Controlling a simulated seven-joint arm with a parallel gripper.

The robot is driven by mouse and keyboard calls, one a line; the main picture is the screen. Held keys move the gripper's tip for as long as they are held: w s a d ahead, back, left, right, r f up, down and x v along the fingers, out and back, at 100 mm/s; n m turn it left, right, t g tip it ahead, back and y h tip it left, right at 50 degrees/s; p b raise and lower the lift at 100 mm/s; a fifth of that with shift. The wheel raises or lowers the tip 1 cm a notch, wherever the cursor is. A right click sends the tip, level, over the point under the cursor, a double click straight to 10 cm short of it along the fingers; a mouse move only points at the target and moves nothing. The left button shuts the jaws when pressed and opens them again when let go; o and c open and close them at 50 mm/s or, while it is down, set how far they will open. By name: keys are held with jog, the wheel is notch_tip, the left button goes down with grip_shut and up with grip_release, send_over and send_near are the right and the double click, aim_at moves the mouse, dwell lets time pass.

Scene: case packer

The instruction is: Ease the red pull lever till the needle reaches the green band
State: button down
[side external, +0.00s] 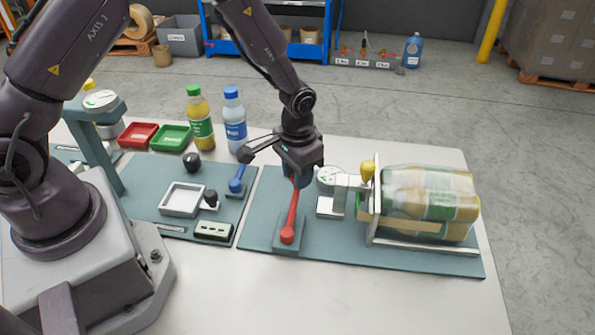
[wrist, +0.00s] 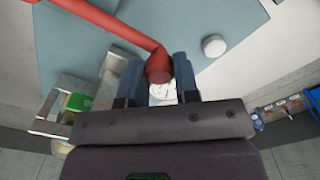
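The red pull lever (side external: 292,212) rises from a small block on the teal plate and leans slightly right towards its top. My gripper (side external: 299,182) is over the lever's upper end, which it hides in the side view. In the wrist view the lever's round red end (wrist: 160,68) sits between the two blue fingertips of my gripper (wrist: 159,75), with no clear gap on either side. A white round dial (side external: 329,176) stands just right of my gripper. Part of a white dial face also shows between the fingers (wrist: 162,90). The needle and green band are too small to read.
Right of the dial, a clamp plate (side external: 376,200) with a yellow knob (side external: 368,171) stands against a wrapped bottle pack (side external: 430,203). A blue lever (side external: 237,180), a white tray (side external: 182,199) and two bottles (side external: 235,122) stand left and behind. The front table is clear.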

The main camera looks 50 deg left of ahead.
jog(key=s+a+n, duration=0.1)
jog(key=n, duration=0.1)
jog(key=s+a+n, duration=0.1)
jog(key=s+n, duration=0.1)
jog(key=s+a+n, duration=0.1)
jog(key=s, duration=0.1)
jog(key=shift+s+n, duration=0.1)
jog(key=shift+n, duration=0.3)
jog(key=c, duration=0.8)
grip_release()
jog(key=shift+c, duration=0.2)
notch_tip(320, 180, up, 13)
